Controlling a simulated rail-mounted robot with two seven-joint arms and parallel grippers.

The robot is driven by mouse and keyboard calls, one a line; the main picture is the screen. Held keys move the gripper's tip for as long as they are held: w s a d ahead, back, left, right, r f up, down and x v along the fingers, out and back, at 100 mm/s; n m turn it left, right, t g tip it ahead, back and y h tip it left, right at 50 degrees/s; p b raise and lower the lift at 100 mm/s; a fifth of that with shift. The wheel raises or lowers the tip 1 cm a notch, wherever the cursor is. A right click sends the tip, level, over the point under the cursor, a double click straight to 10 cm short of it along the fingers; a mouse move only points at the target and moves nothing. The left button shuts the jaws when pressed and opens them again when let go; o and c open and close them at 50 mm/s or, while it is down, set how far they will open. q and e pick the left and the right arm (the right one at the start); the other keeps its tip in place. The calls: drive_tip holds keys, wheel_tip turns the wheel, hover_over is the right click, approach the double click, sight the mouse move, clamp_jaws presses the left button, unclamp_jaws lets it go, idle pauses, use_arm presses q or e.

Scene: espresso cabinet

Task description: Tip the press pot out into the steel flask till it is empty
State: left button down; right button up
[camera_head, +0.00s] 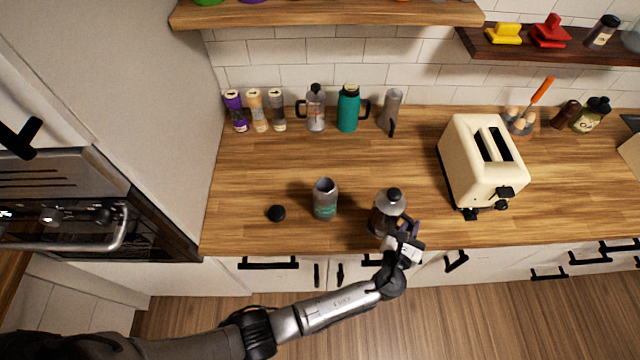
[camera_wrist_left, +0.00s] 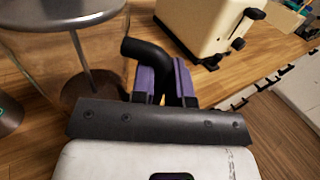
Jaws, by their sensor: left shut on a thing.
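The press pot (camera_head: 386,214) is a glass pot with a steel lid and black knob, standing upright near the front edge of the wooden counter. Dark liquid shows low in its glass in the left wrist view (camera_wrist_left: 92,88). My left gripper (camera_head: 409,232) is shut on the pot's black handle (camera_wrist_left: 150,52), with its purple fingers (camera_wrist_left: 166,82) around it. The steel flask (camera_head: 325,199) stands upright and open to the left of the pot, with a teal band low on its side. Its black lid (camera_head: 277,213) lies on the counter further left. My right gripper is out of view.
A cream toaster (camera_head: 482,160) stands to the right of the pot. Along the back wall stand several jars (camera_head: 257,110), another press pot (camera_head: 315,108), a teal flask (camera_head: 348,110) and a grey container (camera_head: 391,108). The counter between flask and pot is clear.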

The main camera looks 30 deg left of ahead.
sight(397, 223)
use_arm(q)
drive_tip(key=shift+s+a+r+n+y, duration=0.1)
drive_tip(key=shift+s+a+n+y, duration=0.1)
drive_tip(key=shift+a+n+y, duration=1.15)
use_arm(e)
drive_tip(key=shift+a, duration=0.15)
use_arm(q)
drive_tip(key=shift+a+r+y, duration=0.2)
drive_tip(key=shift+a+y, duration=0.15)
drive_tip(key=shift+a, duration=0.05)
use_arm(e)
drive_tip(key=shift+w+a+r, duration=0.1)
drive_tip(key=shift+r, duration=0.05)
